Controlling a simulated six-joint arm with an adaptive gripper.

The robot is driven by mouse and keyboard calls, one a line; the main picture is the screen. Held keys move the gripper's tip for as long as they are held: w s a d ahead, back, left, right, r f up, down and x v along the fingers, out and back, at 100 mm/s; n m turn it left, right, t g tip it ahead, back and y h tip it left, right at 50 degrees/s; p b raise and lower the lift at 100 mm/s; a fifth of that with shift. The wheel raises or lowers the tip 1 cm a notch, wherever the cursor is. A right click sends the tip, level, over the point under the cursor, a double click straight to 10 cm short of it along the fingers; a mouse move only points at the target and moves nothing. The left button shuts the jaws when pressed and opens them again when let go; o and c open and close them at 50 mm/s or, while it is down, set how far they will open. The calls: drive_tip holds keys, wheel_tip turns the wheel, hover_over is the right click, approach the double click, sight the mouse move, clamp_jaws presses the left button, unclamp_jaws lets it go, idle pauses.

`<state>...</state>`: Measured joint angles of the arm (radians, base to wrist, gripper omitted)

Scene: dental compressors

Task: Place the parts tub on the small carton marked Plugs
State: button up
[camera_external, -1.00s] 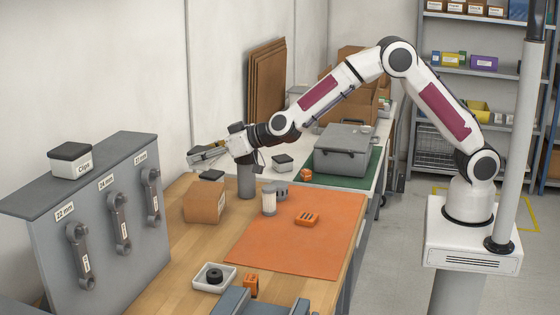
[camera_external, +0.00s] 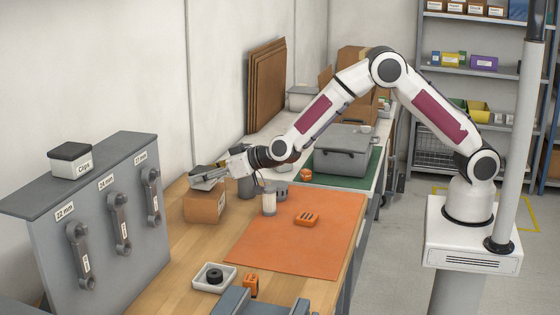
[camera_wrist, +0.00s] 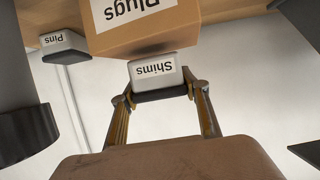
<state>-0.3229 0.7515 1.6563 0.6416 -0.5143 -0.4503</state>
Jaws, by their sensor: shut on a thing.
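The parts tub (camera_wrist: 157,73) is a small white box marked Shims with a dark lid. My gripper (camera_wrist: 161,92) is shut on it, one finger on each side. The small brown carton marked Plugs (camera_wrist: 140,38) is right beside the tub in the wrist view, which looks upside down. In the external view the carton (camera_external: 205,206) stands on the wooden table, and my gripper (camera_external: 209,178) is low over its top. The tub is at the carton's top face; I cannot tell whether they touch.
Another tub, marked Pins (camera_wrist: 61,46), stands near the carton. An orange mat (camera_external: 290,240) covers the table's right side. A tub marked Clips (camera_external: 71,159) sits on the grey rack (camera_external: 110,150).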

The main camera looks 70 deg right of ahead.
drive_tip(key=shift+f, duration=0.45)
drive_tip(key=shift+f, duration=0.15)
drive_tip(key=o, duration=1.2)
drive_tip(key=v, duration=1.2)
drive_tip(key=shift+r, duration=0.25)
